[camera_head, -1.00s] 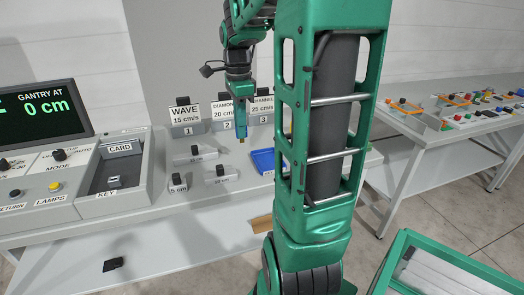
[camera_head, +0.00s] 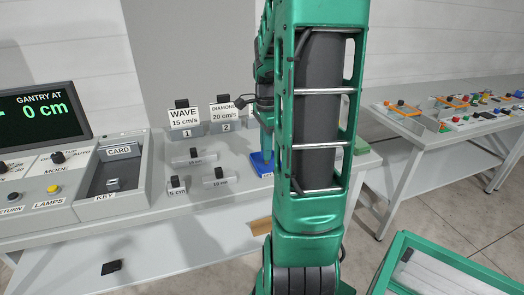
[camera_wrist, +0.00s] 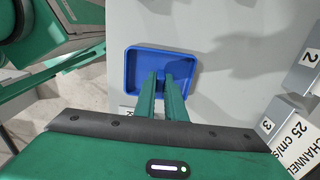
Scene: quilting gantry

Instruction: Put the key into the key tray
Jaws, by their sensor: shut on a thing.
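The blue key tray (camera_wrist: 190,90) lies below my gripper in the wrist view, a shallow rectangle with raised rims on the grey desk. It also shows in the head view (camera_head: 259,168), partly hidden behind my arm. My gripper (camera_wrist: 163,76) is over the tray in the wrist view, its two green fingers close together with a small gap. It is shut on the key, which is mostly hidden between the fingertips. I cannot tell whether the key touches the tray floor. In the head view my arm hides most of the gripper.
Numbered pattern cards, including WAVE (camera_head: 185,116) and DIAMOND (camera_head: 224,113), stand behind the tray. Small labelled blocks (camera_head: 194,158) sit to its left. A box labelled CARD and KEY (camera_head: 146,185) is farther left. A side table (camera_head: 400,116) with coloured parts stands at right.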

